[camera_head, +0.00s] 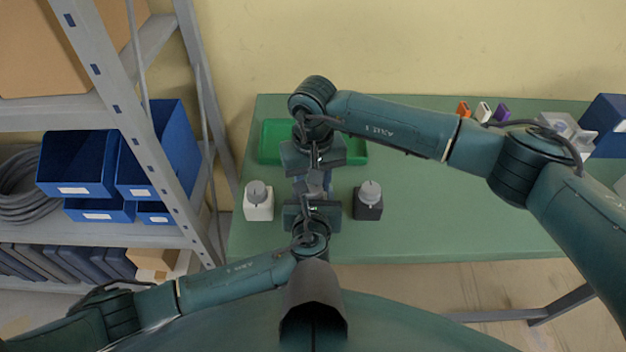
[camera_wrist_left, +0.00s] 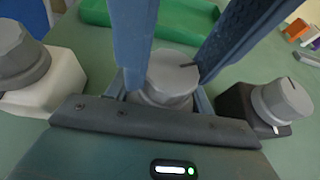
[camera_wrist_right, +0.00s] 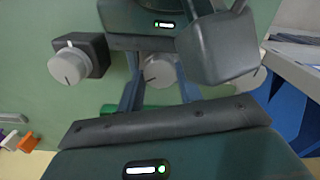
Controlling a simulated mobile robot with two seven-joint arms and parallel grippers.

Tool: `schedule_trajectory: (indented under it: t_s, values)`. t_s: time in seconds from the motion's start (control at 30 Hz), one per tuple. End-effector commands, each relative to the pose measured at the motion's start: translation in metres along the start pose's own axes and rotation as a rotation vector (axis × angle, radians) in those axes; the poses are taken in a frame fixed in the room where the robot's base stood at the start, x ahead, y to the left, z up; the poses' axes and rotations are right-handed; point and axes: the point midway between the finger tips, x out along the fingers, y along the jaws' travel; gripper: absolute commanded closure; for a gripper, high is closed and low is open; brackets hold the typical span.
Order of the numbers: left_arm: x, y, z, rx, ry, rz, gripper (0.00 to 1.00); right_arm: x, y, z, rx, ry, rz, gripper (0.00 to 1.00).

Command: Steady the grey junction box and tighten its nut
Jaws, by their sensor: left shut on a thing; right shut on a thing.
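The grey junction box is mostly hidden between my two grippers. Its round grey nut (camera_wrist_left: 172,76) shows in the left wrist view, with a dark mark on its top, and in the right wrist view (camera_wrist_right: 160,70). My left gripper (camera_head: 314,193) comes from the near side, low, and is shut on the box. My right gripper (camera_head: 315,176) comes from the far side, its blue fingers on either side of the nut, shut on it. A white box (camera_head: 259,210) with a grey nut stands to the left. A dark box (camera_head: 367,210) with a grey nut stands to the right.
A green tray (camera_head: 272,140) lies behind the boxes, partly under my right arm. Small orange (camera_head: 463,109), white and purple items and a blue bin (camera_head: 606,125) sit at the back right. A shelf with blue bins (camera_head: 78,163) stands at the left.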

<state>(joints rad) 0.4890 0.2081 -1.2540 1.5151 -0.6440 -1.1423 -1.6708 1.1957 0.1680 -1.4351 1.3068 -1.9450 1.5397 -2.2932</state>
Motion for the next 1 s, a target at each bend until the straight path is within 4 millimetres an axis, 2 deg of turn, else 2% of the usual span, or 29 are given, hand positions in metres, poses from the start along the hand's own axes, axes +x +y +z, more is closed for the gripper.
schedule_trajectory:
  t_s: [0.03,0.23,0.57,1.0]
  values:
    - [0.0,0.0001,-0.0002,0.0,0.0,0.0,0.75,-0.0002,0.0002,-0.0001,0.0,0.0,0.0,0.72]
    - [0.0001,0.0002,-0.0002,0.0,0.0,0.001,0.75,-0.0003,0.0003,-0.0002,0.001,0.0,0.0,0.88]
    - [0.0001,0.0003,-0.0002,0.0,0.0,0.001,0.75,-0.0007,0.0003,-0.0003,0.057,0.001,0.0,0.88]
    - [0.0001,0.0004,-0.0003,0.0,0.001,0.001,0.75,-0.0008,0.0004,-0.0004,0.37,0.002,0.0,0.88]
